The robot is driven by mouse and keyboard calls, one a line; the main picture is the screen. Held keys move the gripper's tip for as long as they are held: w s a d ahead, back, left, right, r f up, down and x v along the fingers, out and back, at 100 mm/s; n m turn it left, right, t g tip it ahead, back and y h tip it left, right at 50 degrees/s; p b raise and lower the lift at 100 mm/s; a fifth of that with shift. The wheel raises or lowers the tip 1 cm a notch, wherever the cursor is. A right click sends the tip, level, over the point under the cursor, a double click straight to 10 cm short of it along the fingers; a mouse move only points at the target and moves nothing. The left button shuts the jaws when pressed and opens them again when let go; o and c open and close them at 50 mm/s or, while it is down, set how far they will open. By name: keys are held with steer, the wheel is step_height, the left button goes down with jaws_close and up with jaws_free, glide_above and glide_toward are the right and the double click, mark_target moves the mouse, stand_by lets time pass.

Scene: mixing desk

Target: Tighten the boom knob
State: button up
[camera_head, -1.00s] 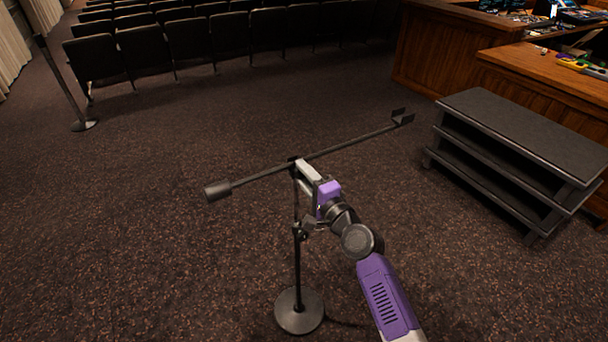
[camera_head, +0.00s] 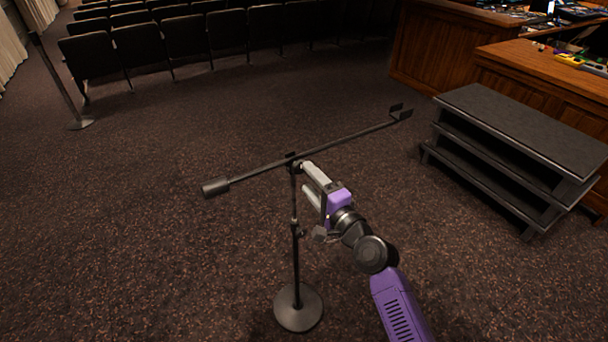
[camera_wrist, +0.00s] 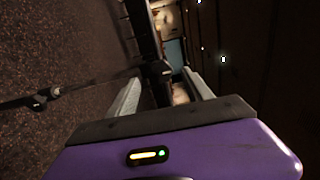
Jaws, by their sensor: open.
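The dark microphone stand has a round base (camera_head: 298,307) on the carpet, an upright pole (camera_head: 296,255) and a tilted boom (camera_head: 255,172) across its top. The boom pivot (camera_head: 293,160) is where pole and boom meet; a dark block at the pivot shows in the wrist view (camera_wrist: 156,70). I cannot make out the boom knob as a separate part. My gripper (camera_head: 306,178) is open, its two pale fingers just right of the pivot. In the wrist view my gripper (camera_wrist: 163,85) has the dark block between or just beyond its fingertips; contact cannot be told.
The boom carries a counterweight (camera_head: 215,187) at its left end and a forked holder (camera_head: 400,113) at its right end. A black stepped unit (camera_head: 520,130) and a wooden desk (camera_head: 440,50) stand right. Seat rows (camera_head: 185,38) line the back.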

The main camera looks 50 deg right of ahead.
steer(key=v, duration=0.3)
steer(key=shift+s, duration=0.15)
stand_by(0.5)
steer(key=s+a+n+g+y, duration=0.1)
steer(key=s+a+n, duration=0.6)
steer(key=s, duration=0.3)
steer(key=s+a+n+y, duration=0.2)
steer(key=s+a+n, duration=0.5)
steer(key=s, duration=0.4)
steer(key=s+a+n+g+y, duration=0.1)
steer(key=s+a+n+y, duration=0.1)
steer(key=s+a+n, duration=0.5)
steer(key=s+a, duration=0.1)
steer(key=s, duration=0.2)
steer(key=shift+s+a+r+g, duration=0.15)
steer(key=shift+a+r+g, duration=0.1)
steer(key=shift+a+g, duration=0.05)
